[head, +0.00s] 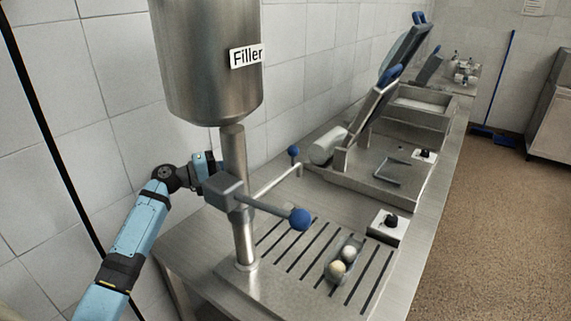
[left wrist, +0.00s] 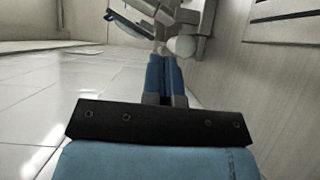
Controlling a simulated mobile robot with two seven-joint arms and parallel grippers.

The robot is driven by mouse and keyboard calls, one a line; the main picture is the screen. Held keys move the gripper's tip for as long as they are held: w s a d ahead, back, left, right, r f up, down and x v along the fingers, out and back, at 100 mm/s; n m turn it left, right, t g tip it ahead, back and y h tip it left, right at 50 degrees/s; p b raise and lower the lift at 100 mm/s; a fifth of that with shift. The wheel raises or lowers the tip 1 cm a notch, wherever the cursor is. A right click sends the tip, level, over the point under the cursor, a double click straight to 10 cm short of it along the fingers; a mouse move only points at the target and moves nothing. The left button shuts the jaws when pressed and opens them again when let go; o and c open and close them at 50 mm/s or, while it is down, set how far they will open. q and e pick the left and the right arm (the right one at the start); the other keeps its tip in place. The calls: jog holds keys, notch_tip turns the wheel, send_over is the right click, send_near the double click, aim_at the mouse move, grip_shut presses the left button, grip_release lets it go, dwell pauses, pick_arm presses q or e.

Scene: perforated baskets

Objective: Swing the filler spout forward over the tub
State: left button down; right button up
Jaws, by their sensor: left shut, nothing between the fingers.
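The steel filler tank (head: 205,60), labelled "Filler", stands on a column (head: 243,235) at the left of the bench. A thin bent spout pipe (head: 275,187) runs from the block (head: 222,190) on the column toward the back right, away from the tub. A lever with a blue ball (head: 300,219) points to the front right. The small tub (head: 337,279) holds two pale round things on the slotted plate. My left gripper is behind the column, its fingers hidden in the head view; in the left wrist view its blue fingers (left wrist: 165,62) are shut and empty.
A switch box (head: 388,225) stands right of the slotted plate (head: 285,270). Behind is a machine with a raised lid (head: 365,110) and a blue knob (head: 293,152) near the spout's end. The tiled wall (head: 90,120) is close on the left.

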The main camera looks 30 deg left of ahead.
aim_at(277, 178)
pick_arm(q)
jog(key=shift+w+r, duration=0.1)
jog(key=shift+r, duration=0.4)
jog(key=shift+d, duration=0.1)
jog(key=s+d+p+x, duration=0.2)
jog(key=p+x, duration=0.1)
jog(key=x, duration=0.9)
jog(key=shift+w+d, duration=0.3)
jog(key=shift+d, duration=0.05)
jog(key=shift+d+r, duration=0.1)
jog(key=shift+d, duration=0.05)
